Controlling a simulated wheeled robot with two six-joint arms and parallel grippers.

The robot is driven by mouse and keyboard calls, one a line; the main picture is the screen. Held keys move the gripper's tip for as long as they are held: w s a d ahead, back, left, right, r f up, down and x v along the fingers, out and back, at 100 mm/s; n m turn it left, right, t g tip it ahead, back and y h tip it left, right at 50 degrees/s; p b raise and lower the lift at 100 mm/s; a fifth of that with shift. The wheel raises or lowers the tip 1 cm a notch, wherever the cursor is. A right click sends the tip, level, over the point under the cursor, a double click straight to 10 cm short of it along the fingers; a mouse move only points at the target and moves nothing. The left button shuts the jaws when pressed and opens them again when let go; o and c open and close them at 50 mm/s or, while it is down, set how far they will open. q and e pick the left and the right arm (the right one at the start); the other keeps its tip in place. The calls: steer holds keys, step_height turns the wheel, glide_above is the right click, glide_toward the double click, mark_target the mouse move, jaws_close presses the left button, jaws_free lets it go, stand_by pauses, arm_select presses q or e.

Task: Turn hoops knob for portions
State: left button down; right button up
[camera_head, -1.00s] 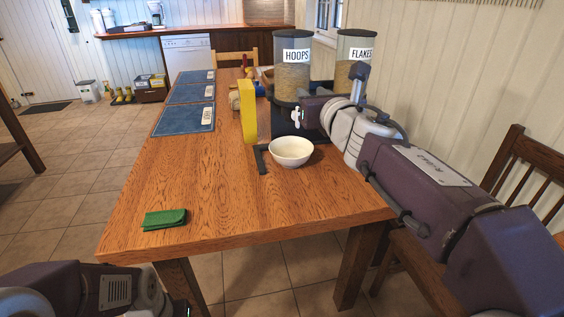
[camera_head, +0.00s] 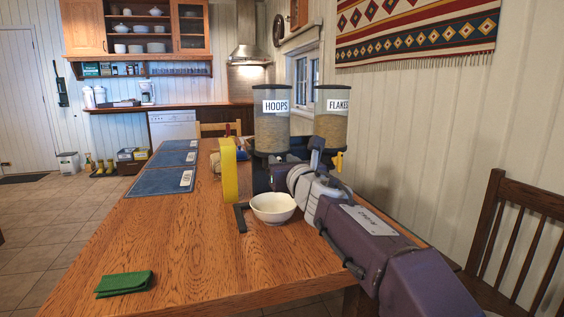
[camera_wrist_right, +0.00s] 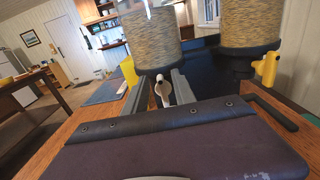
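The HOOPS dispenser (camera_head: 271,125), a clear canister of cereal, stands on a dark base on the wooden table. It also fills the top of the right wrist view (camera_wrist_right: 150,42). Its white knob (camera_wrist_right: 162,90) shows below the canister, between the two grey fingers of my right gripper (camera_wrist_right: 163,80). The fingers are apart, with visible gaps on both sides of the knob. In the head view my right gripper (camera_head: 262,179) is in front of the dispenser, and the knob is hidden. A white bowl (camera_head: 273,208) stands on the table below the gripper. My left gripper is out of view.
The FLAKES dispenser (camera_head: 331,120) with a yellow knob (camera_head: 339,162) stands right beside it. A yellow box (camera_head: 229,170) and a dark angled bracket (camera_head: 239,217) are left of the bowl. A green cloth (camera_head: 124,284) lies front left. The table's front middle is clear.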

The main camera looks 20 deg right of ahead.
steer(key=shift+w, duration=0.3)
jaws_close()
